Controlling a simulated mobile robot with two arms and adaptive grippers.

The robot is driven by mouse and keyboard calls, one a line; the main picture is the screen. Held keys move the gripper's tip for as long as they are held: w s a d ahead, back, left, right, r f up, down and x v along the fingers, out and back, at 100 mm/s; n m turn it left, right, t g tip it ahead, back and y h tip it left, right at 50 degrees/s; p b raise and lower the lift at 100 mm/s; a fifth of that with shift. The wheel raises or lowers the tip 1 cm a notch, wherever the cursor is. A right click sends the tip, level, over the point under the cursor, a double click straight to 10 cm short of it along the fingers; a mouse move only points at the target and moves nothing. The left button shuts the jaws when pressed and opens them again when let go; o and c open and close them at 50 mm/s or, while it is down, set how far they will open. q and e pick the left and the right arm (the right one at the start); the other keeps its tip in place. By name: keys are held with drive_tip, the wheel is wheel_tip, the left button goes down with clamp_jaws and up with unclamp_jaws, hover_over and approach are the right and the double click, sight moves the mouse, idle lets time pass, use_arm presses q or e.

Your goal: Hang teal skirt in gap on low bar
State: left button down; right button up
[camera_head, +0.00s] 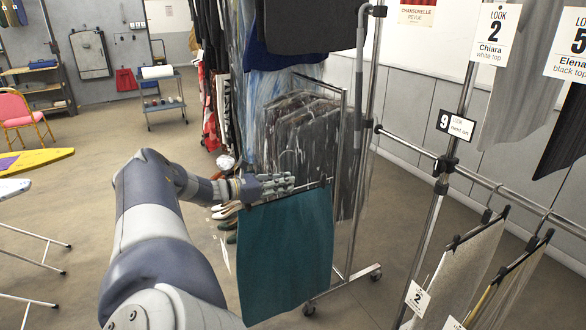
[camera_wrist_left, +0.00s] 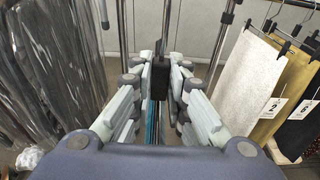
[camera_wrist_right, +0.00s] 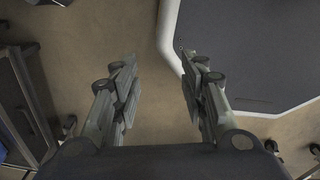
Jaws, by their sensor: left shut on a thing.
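The teal skirt (camera_head: 287,250) hangs flat from a dark hanger bar in the head view. My left gripper (camera_head: 274,184) is shut on the hanger at the skirt's top edge. In the left wrist view the left gripper's fingers (camera_wrist_left: 160,80) close around a black part, with the skirt's thin teal edge (camera_wrist_left: 152,112) below. The low bar (camera_head: 405,141) runs to the right, and the skirt is apart from it. A pale sequined skirt (camera_head: 462,268) and an olive-gold skirt (camera_head: 507,285) hang from it. My right gripper (camera_wrist_right: 155,95) is open and empty in the right wrist view.
A rail upright (camera_head: 452,135) with a number 9 tag (camera_head: 457,126) crosses the low bar. A wheeled rack with dark garments in clear covers (camera_head: 300,130) stands behind the skirt. Tagged tops (camera_head: 528,70) hang above. Open floor (camera_head: 385,240) lies right of the teal skirt.

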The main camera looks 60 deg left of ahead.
use_arm(q)
drive_tip(key=s+p, duration=0.1)
drive_tip(key=s, duration=0.1)
drive_tip(key=s+p, duration=0.2)
drive_tip(key=s, duration=0.1)
drive_tip(key=s+p, duration=0.1)
drive_tip(key=s, duration=0.2)
drive_tip(key=shift+d+r, duration=0.15)
drive_tip(key=shift+r, duration=0.15)
drive_tip(key=s+d+p, duration=0.2)
drive_tip(key=d+p, duration=0.2)
drive_tip(key=d, duration=6.1)
drive_tip(key=w+d+p, duration=0.1)
drive_tip(key=w, duration=4.3)
drive_tip(key=shift+d+r+p, duration=0.15)
drive_tip(key=shift+d+p, duration=0.2)
drive_tip(key=shift+d, duration=0.05)
